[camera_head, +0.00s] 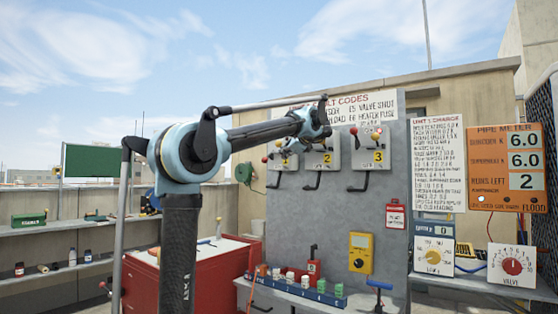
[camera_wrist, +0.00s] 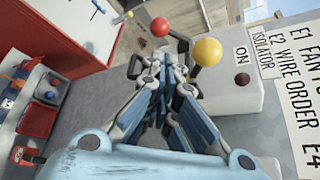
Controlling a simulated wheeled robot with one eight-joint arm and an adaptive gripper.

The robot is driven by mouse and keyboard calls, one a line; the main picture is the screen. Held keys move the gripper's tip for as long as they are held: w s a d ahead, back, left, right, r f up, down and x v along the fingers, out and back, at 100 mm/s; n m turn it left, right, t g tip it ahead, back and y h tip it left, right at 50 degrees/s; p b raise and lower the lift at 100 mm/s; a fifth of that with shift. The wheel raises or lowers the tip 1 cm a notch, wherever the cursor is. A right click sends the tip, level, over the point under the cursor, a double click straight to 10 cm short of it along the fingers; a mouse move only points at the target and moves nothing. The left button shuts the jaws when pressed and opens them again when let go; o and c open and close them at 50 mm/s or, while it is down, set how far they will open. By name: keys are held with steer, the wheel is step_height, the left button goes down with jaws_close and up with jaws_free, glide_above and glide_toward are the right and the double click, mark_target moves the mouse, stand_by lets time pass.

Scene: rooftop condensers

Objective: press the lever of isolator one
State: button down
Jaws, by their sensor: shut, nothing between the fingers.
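Isolator one (camera_head: 282,161) is the leftmost grey box on the panel in the head view, partly hidden behind my gripper (camera_head: 318,132). Small red knobs show at its left; its lever cannot be made out clearly. In the wrist view my gripper (camera_wrist: 162,66) is shut and empty. Beyond the fingers are a red ball (camera_wrist: 161,27) and a yellow ball (camera_wrist: 207,51), next to a pale isolator box (camera_wrist: 228,94) marked ON. This box's number is not visible. I cannot tell whether the fingertips touch anything.
Isolators two (camera_head: 320,160) and three (camera_head: 370,156) hang to the right on the grey panel (camera_head: 300,220). A yellow meter (camera_head: 361,253) and a rack of coloured parts (camera_head: 300,291) are below. A red cabinet (camera_head: 205,272) stands at the left.

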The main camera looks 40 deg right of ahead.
mark_target(269, 156)
steer(key=shift+a, duration=0.15)
steer(key=shift+w+d+f+n, duration=0.1)
steer(key=shift+d+f+n, duration=0.15)
steer(key=shift+f, duration=0.25)
steer(key=shift+d+f+n, duration=0.2)
steer(key=shift+f+n, duration=0.05)
steer(key=shift+f, duration=0.25)
steer(key=x, duration=1)
steer(key=shift+w+d+r, duration=0.1)
steer(key=shift+r, duration=0.15)
